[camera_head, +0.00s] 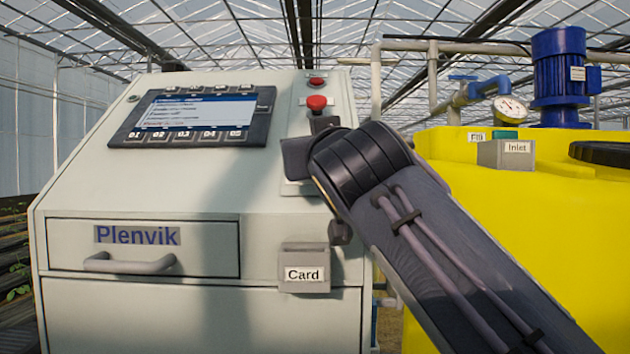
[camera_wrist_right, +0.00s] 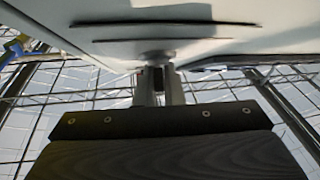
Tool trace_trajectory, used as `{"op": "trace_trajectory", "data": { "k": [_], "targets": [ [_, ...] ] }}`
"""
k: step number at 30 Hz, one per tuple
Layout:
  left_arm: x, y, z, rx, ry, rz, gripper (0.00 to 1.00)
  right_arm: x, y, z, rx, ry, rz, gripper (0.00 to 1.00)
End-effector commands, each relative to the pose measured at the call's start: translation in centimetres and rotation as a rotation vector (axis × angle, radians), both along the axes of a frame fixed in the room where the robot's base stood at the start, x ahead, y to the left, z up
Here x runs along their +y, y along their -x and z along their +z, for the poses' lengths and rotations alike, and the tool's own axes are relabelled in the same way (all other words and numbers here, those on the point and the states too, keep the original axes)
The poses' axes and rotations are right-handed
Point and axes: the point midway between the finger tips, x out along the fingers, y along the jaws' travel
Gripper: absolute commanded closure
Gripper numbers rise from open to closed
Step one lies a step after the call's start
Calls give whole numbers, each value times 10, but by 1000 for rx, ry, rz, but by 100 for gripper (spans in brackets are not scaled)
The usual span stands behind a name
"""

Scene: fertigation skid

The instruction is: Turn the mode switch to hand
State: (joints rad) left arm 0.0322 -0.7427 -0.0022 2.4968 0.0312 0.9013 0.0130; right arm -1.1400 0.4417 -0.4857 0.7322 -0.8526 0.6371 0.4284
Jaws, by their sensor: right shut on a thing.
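My right arm comes in from the right in the head view and reaches the right strip of the cabinet front, below the red buttons. It covers the mode switch there, so its pointer and position marks are hidden. In the wrist view my right gripper (camera_wrist_right: 158,88) has its two fingers closed around a small dark piece, which looks like the handle of the mode switch (camera_wrist_right: 157,77). A pale round base shows just beyond the fingertips. I cannot read which way the switch points. My left gripper is in neither view.
A red mushroom button (camera_head: 317,103) sits just above my right wrist. The screen (camera_head: 195,112) is to its left. A card holder (camera_head: 304,275) and a drawer handle (camera_head: 130,264) stick out lower down. A yellow tank (camera_head: 480,220) with a blue motor (camera_head: 558,70) stands at right.

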Motion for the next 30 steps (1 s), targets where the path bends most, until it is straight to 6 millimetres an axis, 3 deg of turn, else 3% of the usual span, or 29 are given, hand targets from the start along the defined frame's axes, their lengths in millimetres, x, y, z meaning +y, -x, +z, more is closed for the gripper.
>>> {"op": "trace_trajectory", "data": {
  "k": [6, 29, 30],
  "targets": [
    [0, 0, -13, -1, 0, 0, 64, 1, -1, -3, 4, -85, -98, 100],
    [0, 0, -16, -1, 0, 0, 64, -1, -1, -1, 7, -154, -171, 100],
    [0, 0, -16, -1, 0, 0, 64, -1, -1, -1, 7, -154, -171, 89]
  ]
}}
